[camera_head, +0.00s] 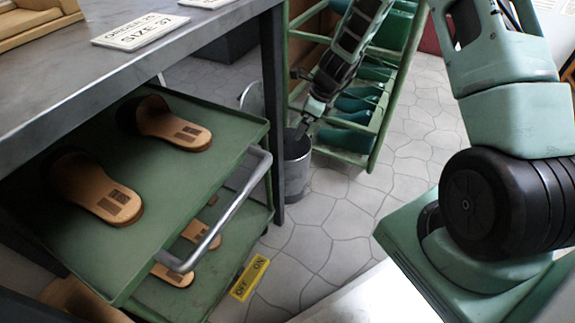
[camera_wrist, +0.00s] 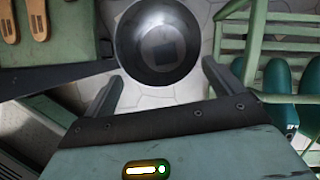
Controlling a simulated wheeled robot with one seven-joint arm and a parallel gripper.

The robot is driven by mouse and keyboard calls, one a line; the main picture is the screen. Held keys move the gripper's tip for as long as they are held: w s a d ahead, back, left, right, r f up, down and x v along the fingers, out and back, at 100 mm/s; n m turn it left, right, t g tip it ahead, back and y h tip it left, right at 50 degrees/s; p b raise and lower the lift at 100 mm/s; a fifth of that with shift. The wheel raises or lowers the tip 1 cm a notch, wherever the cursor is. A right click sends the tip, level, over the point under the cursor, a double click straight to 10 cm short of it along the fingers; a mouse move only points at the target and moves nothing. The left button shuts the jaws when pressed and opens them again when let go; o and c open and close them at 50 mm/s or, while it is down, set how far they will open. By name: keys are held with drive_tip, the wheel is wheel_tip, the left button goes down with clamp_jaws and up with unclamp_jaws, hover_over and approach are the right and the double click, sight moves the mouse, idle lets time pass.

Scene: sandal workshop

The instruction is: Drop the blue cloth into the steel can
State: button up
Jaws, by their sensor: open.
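The steel can (camera_head: 297,168) stands on the floor beside the table leg in the head view. In the wrist view I look down into the open steel can (camera_wrist: 126,42), which sits between and beyond my fingertips. A dark, roughly square patch (camera_wrist: 163,50) shows inside it; I cannot tell whether this is the blue cloth. No clearly blue cloth shows elsewhere. My gripper (camera_head: 301,128) is above the can's mouth in the head view. In the wrist view my gripper (camera_wrist: 163,72) has its fingers spread, with nothing between them.
A grey table (camera_head: 200,52) and a green shelf cart (camera_head: 75,232) with sandal soles stand at the left. A green rack (camera_head: 345,153) with green-blue footwear is close on the can's right. Tiled floor is clear at centre.

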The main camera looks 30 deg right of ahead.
drive_tip(key=p+v, duration=0.4)
drive_tip(key=v, duration=0.6)
drive_tip(key=shift+r, duration=0.2)
drive_tip(key=shift+s+d, duration=0.1)
